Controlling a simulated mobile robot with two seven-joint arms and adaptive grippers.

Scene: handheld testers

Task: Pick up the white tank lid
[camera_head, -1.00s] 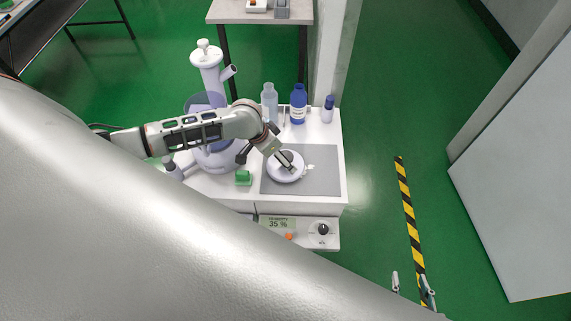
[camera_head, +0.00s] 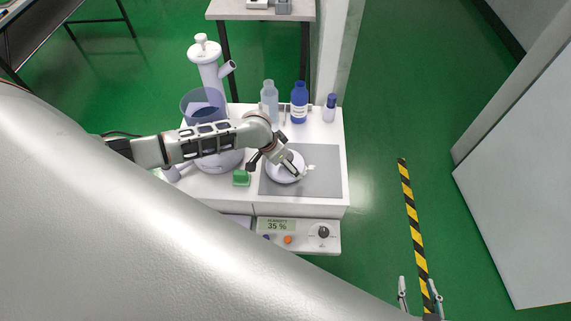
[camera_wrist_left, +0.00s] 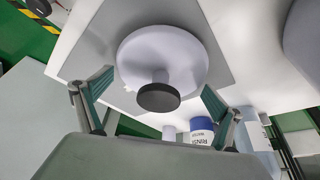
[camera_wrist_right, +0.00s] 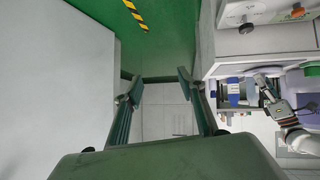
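The white tank lid (camera_head: 278,172) is a round white disc lying on a grey mat (camera_head: 322,180) on the white bench top. In the left wrist view the lid (camera_wrist_left: 190,50) shows a stem with a dark round knob (camera_wrist_left: 158,97). My left gripper (camera_head: 291,168) is over the lid, and its arm hides part of it. In the left wrist view its fingers (camera_wrist_left: 158,92) are apart, one on each side of the knob, with gaps; it is open and empty. My right gripper (camera_head: 421,296) is open and empty, low at the right, away from the bench; it also shows in the right wrist view (camera_wrist_right: 160,88).
A tank (camera_head: 203,106) with a tall white column (camera_head: 207,67) stands left of the mat, partly behind my left arm. A control panel (camera_head: 300,235) is in front.

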